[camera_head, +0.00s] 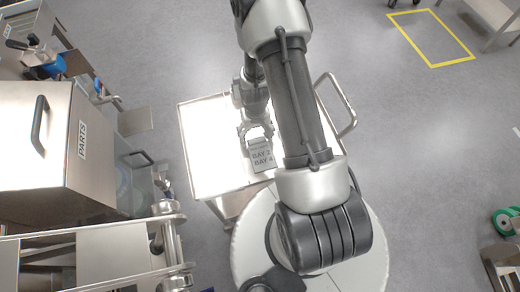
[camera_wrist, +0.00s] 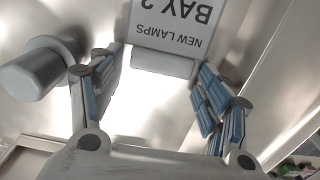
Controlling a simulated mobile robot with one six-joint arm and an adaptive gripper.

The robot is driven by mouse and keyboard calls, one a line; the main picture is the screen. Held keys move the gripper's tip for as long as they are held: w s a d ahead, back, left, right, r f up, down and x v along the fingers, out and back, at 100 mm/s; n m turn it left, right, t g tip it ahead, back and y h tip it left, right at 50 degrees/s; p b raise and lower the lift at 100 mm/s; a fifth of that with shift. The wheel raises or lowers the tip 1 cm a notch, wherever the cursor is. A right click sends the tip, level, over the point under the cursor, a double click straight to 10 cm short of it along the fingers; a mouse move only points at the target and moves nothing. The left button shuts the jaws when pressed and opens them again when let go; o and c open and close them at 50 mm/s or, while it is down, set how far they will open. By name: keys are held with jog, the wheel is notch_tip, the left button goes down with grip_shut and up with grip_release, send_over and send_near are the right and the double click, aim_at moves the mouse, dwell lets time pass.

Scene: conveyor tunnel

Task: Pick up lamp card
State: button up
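The lamp card (camera_wrist: 172,22) is a white sign reading "NEW LAMPS BAY 2", upside down at the top of the wrist view. A light grey block or edge (camera_wrist: 163,64) lies along its near side. My gripper (camera_head: 257,133) is just beyond these labels. In the wrist view its blue-padded fingers (camera_wrist: 161,75) are spread, with nothing gripped between them. Whether they touch the block is unclear.
A grey cylindrical thing (camera_wrist: 42,70) is at the left of the wrist view. The cart has a rail handle (camera_head: 343,104) on its right. A metal cabinet marked "PARTS" (camera_head: 62,140) stands at left. Open grey floor (camera_head: 420,150) lies to the right.

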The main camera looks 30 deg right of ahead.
jog(key=c, duration=0.6)
jog(key=shift+r, duration=0.1)
notch_tip(320, 180, up, 20)
jog(key=p, duration=0.4)
jog(key=o, duration=0.3)
jog(key=c, duration=0.9)
